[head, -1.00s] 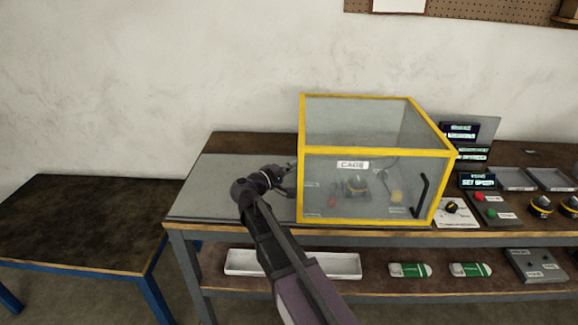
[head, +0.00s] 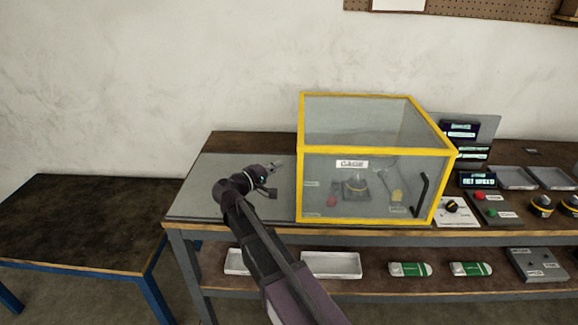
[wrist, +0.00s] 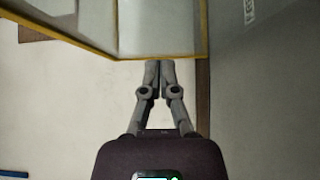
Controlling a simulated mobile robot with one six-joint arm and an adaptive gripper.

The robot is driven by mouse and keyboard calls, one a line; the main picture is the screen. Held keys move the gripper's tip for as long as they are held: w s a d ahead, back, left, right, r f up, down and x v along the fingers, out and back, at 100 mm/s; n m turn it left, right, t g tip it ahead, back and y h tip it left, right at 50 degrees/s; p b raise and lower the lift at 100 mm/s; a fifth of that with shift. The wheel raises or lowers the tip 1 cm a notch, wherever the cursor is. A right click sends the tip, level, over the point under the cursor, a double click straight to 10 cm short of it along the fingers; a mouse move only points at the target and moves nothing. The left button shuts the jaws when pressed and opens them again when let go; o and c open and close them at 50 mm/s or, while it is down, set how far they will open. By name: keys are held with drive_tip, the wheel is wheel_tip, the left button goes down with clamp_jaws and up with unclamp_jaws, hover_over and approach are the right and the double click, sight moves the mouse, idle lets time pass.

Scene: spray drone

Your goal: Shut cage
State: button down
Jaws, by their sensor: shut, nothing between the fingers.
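The cage (head: 372,97) is a clear box with a yellow frame on the workbench. Its front panel carries a CAGE label (head: 351,163) and a black handle (head: 420,195) at the right. The front panel looks flush with the frame, and I see no gap in the head view. My gripper (head: 276,164) is left of the cage, beside its front left edge. In the wrist view my gripper's fingers (wrist: 159,62) are together and empty, with the cage's yellow edge (wrist: 160,57) just beyond the tips. I cannot tell whether they touch it.
A grey mat (head: 200,190) lies left of the cage. Red and green buttons (head: 485,206), knobs and displays stand to its right. The lower shelf holds white trays (head: 331,265) and green-white packs (head: 410,269). An empty dark table (head: 80,220) stands at the left.

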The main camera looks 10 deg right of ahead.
drive_tip(key=v, duration=0.9)
drive_tip(key=shift+s+a, duration=0.1)
drive_tip(key=shift+s, duration=0.05)
